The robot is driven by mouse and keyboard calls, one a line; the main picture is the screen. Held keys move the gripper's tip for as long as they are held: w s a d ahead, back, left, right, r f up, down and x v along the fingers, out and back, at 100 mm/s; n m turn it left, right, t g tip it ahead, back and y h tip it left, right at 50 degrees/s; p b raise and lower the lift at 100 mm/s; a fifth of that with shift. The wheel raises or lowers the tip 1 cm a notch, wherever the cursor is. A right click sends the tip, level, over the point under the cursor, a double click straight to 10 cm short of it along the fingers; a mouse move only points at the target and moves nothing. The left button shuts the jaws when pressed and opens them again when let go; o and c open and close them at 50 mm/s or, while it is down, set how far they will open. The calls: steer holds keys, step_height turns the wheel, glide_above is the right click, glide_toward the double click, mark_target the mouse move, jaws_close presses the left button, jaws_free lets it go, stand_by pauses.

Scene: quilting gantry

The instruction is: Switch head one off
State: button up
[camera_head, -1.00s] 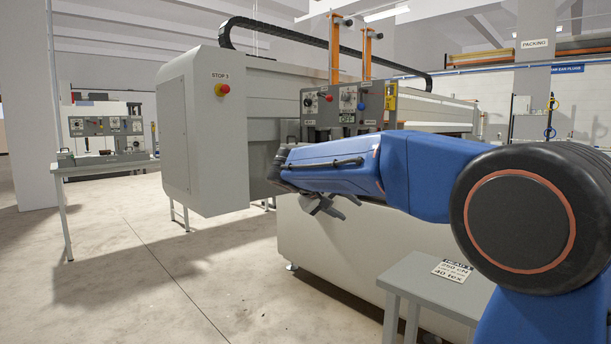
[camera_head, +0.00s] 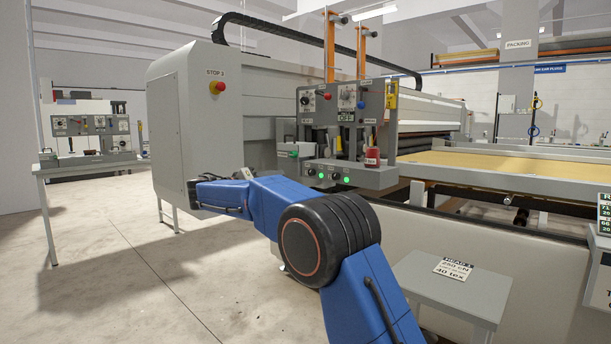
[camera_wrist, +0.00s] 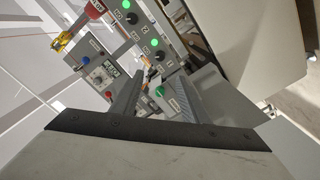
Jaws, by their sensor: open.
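The control panel (camera_head: 346,104) on the gantry carries a red knob, dials, a blue knob and an OFF display. On the ledge (camera_head: 352,178) below it are two lit green lamps, each with a black rotary switch beside it. My gripper (camera_wrist: 152,96) is open and empty. Its fingers point toward a small box with a green button (camera_wrist: 160,91), apart from the ledge switches. In the head view my gripper is mostly hidden by the arm at the left.
A red stop button (camera_head: 217,88) is on the tall grey cabinet (camera_head: 190,140). A red item (camera_head: 372,156) stands on the ledge. A small grey table (camera_head: 450,295) bears a HEAD 1 card (camera_head: 455,268). Open floor lies at the left.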

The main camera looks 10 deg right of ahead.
mark_target(310, 173)
steer(key=x, duration=1.7)
jaws_close()
